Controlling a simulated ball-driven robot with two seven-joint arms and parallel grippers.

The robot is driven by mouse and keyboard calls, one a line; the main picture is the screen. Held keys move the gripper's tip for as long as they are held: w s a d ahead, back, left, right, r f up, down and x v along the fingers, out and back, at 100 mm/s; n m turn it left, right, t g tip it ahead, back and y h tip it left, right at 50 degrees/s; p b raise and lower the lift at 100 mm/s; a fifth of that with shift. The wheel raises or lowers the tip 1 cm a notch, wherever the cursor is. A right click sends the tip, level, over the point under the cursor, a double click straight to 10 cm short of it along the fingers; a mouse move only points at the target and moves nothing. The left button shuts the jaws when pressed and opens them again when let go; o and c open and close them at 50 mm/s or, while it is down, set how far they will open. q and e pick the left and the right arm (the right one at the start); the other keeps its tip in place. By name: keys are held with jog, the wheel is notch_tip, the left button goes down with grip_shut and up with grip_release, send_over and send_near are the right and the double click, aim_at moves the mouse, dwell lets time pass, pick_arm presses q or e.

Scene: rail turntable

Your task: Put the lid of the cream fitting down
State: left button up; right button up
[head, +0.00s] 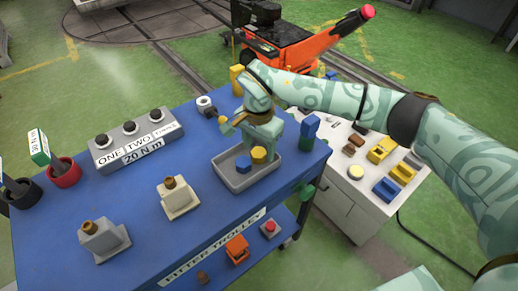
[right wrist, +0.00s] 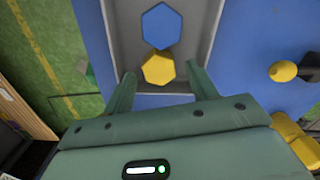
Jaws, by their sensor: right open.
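The cream fitting (head: 181,201) stands on the blue trolley top, left of the grey tray, with a brown piece (head: 170,182) on top. Whether a lid on it is raised or down is too small to tell. My right gripper (head: 258,140) is open and empty above the grey tray (head: 232,183), well to the right of the fitting. In the right wrist view a yellow hexagonal piece (right wrist: 159,68) shows between the fingertips, with a blue hexagonal piece (right wrist: 161,25) beyond it; both lie in the tray. My left gripper is not in view.
A grey fitting (head: 103,241) stands left of the cream one. A grey box with several black knobs (head: 134,142) is behind them. Red (head: 63,173) and dark cups hold tools at the left. A white cabinet (head: 341,206) with small parts stands at the right.

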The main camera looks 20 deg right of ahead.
aim_at(259, 152)
notch_tip(259, 152, up, 10)
jog(key=p, duration=0.2)
